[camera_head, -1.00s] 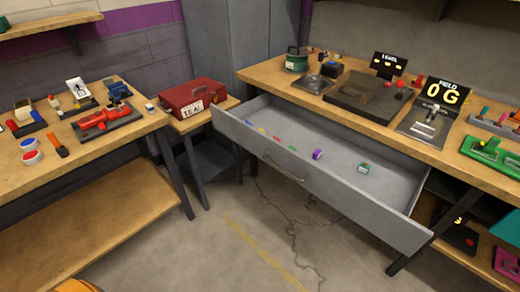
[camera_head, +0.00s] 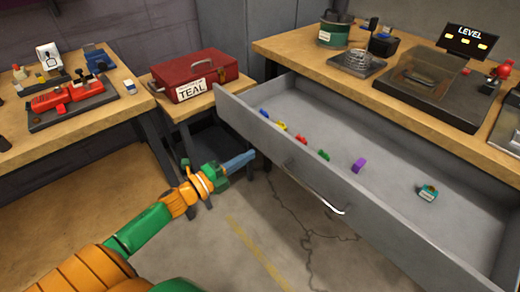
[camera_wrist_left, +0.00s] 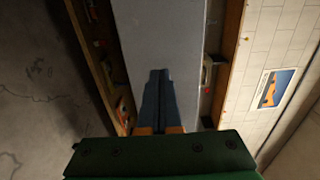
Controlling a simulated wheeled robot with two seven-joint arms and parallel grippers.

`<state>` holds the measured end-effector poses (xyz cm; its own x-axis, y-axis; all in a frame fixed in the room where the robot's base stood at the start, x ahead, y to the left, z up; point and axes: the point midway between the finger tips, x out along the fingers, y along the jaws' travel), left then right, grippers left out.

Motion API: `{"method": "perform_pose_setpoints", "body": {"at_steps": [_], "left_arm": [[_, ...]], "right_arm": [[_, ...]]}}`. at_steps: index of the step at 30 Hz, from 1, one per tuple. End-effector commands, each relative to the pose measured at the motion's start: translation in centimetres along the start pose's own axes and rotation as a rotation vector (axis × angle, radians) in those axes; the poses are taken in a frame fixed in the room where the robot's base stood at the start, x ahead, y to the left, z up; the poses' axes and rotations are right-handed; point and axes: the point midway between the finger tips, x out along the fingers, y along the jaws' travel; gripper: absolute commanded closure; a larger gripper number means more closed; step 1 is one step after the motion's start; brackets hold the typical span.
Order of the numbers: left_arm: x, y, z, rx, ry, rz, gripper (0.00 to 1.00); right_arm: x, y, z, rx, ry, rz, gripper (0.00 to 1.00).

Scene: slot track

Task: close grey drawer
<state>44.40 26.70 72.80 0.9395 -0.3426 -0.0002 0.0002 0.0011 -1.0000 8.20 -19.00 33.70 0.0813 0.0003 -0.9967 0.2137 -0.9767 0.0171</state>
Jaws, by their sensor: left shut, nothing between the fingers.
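The grey drawer (camera_head: 345,200) is pulled out from under the right workbench. Its front panel has a curved metal handle (camera_head: 318,192). Several small coloured pieces lie inside, among them a purple one (camera_head: 358,165) and a teal one (camera_head: 428,193). My left gripper (camera_head: 250,157) is shut and empty, just left of the drawer's front panel, near its left part. It looks apart from the panel, though the exact gap is hard to tell. Its shut blue fingers also show in the left wrist view (camera_wrist_left: 158,95). My right gripper is out of view.
A red toolbox (camera_head: 195,76) labelled TEAL stands on a small wooden table left of the drawer. The right workbench (camera_head: 320,62) carries a green pot (camera_head: 334,32) and several devices. Another bench (camera_head: 75,122) stands at the left. The floor before the drawer is open.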

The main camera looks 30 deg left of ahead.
Motion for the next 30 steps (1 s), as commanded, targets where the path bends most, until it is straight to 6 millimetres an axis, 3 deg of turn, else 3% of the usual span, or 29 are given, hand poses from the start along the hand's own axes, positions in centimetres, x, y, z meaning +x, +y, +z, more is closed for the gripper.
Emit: {"method": "perform_pose_setpoints", "body": {"at_steps": [3,9,30], "left_arm": [[2.3,0.0,0.1,0.0,-0.001,-0.003,1.0],[4.6,0.0,0.0,-0.002,-0.001,-0.001,1.0],[5.0,0.0,0.0,-0.003,-0.001,0.001,1.0]], "right_arm": [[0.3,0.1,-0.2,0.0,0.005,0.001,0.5],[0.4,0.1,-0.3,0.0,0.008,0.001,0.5],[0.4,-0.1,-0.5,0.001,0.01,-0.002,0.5]]}}
